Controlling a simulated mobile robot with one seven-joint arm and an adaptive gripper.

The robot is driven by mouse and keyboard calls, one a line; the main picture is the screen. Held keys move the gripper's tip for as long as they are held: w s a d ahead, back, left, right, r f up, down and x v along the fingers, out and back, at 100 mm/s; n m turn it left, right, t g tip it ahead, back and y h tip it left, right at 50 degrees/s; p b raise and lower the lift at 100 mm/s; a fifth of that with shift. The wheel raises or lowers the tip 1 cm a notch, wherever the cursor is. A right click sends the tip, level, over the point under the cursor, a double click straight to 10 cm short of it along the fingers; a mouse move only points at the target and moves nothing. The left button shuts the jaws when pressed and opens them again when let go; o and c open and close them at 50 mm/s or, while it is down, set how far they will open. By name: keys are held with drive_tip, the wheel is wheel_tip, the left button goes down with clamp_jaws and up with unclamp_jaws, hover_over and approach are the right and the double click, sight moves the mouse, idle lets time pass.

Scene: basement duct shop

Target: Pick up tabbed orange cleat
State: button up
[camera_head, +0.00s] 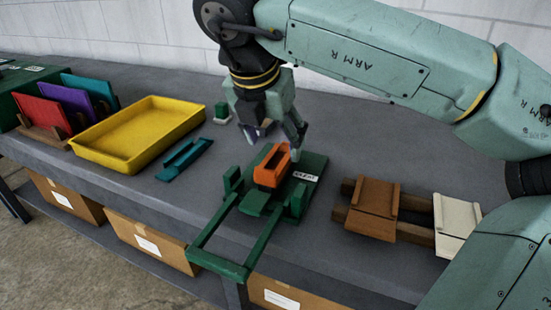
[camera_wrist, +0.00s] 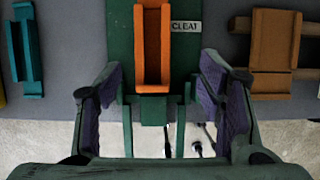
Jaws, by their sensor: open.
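The orange cleat (camera_head: 272,166) is a channel-shaped piece with raised sides. It sits on a green fixture (camera_head: 313,172) with a label reading "CLEAT". In the wrist view the orange cleat (camera_wrist: 153,50) lies at the top centre on the green fixture (camera_wrist: 119,25), beyond my fingertips. My gripper (camera_head: 275,135) is above and just behind the cleat in the head view. In the wrist view my gripper (camera_wrist: 165,85) has its purple-padded fingers wide apart with nothing between them.
A green frame handle (camera_head: 218,266) juts past the bench's front edge. A teal channel (camera_head: 184,160) and a yellow tray (camera_head: 139,133) lie left. Red (camera_head: 42,113), purple (camera_head: 93,91) and teal (camera_head: 90,86) panels stand further left. Brown (camera_head: 374,208) and cream (camera_head: 456,222) pieces rest on rails right.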

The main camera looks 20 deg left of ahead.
sight(273, 159)
drive_tip(key=shift+s+a+p+x, duration=0.15)
drive_tip(key=shift+p+x, duration=0.2)
drive_tip(key=shift+x, duration=0.75)
drive_tip(key=shift+s+a+p+x, duration=0.15)
drive_tip(key=shift+p+x, duration=0.25)
drive_tip(key=shift+x, duration=0.7)
drive_tip(key=shift+a+p+x, duration=0.2)
drive_tip(key=shift+p+x, duration=0.15)
drive_tip(key=shift+x, duration=0.8)
drive_tip(key=shift+f, duration=0.1)
drive_tip(key=c, duration=1.4)
